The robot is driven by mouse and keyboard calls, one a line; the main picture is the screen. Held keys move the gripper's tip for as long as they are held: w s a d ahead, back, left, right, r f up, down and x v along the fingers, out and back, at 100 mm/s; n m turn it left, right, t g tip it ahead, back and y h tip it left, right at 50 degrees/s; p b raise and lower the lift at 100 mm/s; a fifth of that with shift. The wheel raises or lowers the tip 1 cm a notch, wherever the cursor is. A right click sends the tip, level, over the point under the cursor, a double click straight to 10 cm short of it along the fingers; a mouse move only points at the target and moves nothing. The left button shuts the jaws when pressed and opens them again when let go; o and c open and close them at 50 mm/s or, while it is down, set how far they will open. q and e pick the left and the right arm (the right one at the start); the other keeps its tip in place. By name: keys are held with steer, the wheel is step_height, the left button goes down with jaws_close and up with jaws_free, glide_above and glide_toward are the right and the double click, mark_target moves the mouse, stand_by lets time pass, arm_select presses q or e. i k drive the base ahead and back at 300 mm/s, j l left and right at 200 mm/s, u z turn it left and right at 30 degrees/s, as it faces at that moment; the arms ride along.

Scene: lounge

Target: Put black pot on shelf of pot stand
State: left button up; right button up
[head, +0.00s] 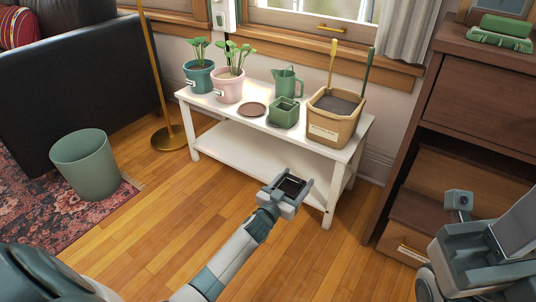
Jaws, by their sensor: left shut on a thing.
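The pot stand (185,95) is a low white bench against the wall, with a lower shelf (235,148) that looks empty. My left gripper (291,187) is shut on the small, square black pot (291,185), whose open top shows between the fingers. The pot appears in front of the stand's right half, near the shelf's front edge; whether it is over the shelf or short of it is unclear. The gripper hides most of the pot's sides. Part of my right arm shows at lower right, but its gripper (460,203) is not clear enough to judge its jaws.
The stand's top holds a blue plant pot (200,80), a pink one (229,90), a saucer (252,109), a green square pot (284,112), a watering can (287,82) and a tan planter (334,120). A brown cabinet (470,90) stands right; a bin (86,165) stands left.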

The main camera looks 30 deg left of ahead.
mark_target(269, 162)
steer(key=i+j, duration=0.25)
steer(key=i, duration=0.25)
steer(key=i+j, duration=0.3)
steer(key=i, duration=0.15)
